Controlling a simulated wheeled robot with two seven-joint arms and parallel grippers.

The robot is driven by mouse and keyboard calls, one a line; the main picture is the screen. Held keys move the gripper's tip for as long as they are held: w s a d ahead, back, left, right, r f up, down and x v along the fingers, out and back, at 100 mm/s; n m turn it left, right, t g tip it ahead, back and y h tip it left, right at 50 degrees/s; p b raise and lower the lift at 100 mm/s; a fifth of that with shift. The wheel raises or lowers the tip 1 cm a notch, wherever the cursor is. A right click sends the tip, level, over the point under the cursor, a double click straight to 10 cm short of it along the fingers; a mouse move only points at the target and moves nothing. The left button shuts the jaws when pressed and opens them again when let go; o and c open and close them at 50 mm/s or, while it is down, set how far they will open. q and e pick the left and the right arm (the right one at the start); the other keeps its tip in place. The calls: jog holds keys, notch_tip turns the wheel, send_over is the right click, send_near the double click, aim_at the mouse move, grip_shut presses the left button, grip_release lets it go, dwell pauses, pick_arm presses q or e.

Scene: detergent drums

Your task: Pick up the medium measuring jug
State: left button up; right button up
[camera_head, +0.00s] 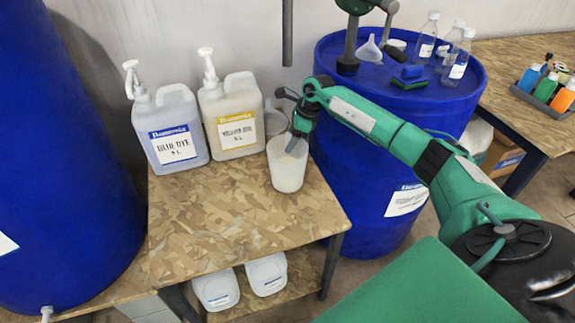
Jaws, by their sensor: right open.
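A translucent whitish measuring jug (287,172) stands upright near the right edge of the wooden table. My right gripper (293,138) is at the jug's rim, with its arm reaching in from the right. Its jaws are open, and a dark finger comes down at or into the jug's mouth; I cannot tell whether it touches the wall. The gripper covers part of the jug's upper side. Another pale, clear vessel (274,121) stands just behind, partly hidden by the gripper and jug. My left gripper is not in view.
Blue dye (172,136) and yellow dye (234,124) pump bottles stand left of the jug. A blue drum (360,190) beside the table (225,222) carries a funnel (370,48), sponges (409,77) and clear bottles (457,66). The table's front is clear. A large blue drum (60,150) stands left.

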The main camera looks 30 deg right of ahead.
jog(key=shift+f, duration=0.1)
jog(key=c, duration=1.2)
grip_shut()
